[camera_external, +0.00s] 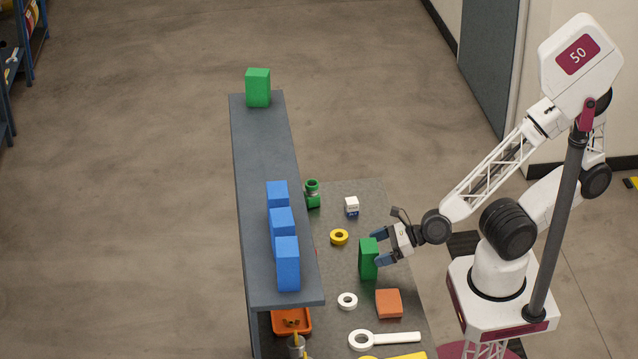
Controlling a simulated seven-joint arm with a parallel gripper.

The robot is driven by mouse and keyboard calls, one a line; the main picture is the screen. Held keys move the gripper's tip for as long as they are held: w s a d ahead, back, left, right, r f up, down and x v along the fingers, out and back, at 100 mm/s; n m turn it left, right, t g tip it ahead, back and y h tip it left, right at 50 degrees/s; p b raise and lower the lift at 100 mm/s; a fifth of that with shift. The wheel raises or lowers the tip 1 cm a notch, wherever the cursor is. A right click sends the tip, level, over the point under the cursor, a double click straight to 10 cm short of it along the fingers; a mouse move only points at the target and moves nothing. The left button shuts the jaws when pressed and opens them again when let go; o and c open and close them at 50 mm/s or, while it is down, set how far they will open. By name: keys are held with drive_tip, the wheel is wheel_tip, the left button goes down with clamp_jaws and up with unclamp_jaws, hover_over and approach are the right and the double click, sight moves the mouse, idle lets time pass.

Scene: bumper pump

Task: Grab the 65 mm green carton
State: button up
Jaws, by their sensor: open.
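A green carton (368,262) stands upright on the grey worktable, right of the raised shelf. My gripper (379,247) is open and reaches in from the right, with its blue-tipped fingers at the carton's upper right side. The fingers seem to be beside or partly behind the carton; I cannot tell whether they touch it. A second green carton (258,88) stands at the far end of the shelf, well away from my gripper. Carton sizes cannot be read from this view.
Several blue boxes (281,227) line the near part of the grey shelf (262,145). On the table (365,192) are a green part (312,195), a small white box (351,206), a yellow ring (339,237), a white ring (347,301) and an orange block (389,303).

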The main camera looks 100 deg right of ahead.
sight(361, 246)
drive_tip(key=shift+x, duration=1.75)
drive_tip(key=c, duration=1)
drive_tip(key=shift+r, duration=0.15)
drive_tip(key=shift+c, duration=0.2)
drive_tip(key=shift+r, duration=1.7)
drive_tip(key=s+d+r, duration=0.1)
drive_tip(key=s, duration=1.5)
drive_tip(key=shift+d, duration=0.25)
drive_tip(key=shift+r, duration=0.15)
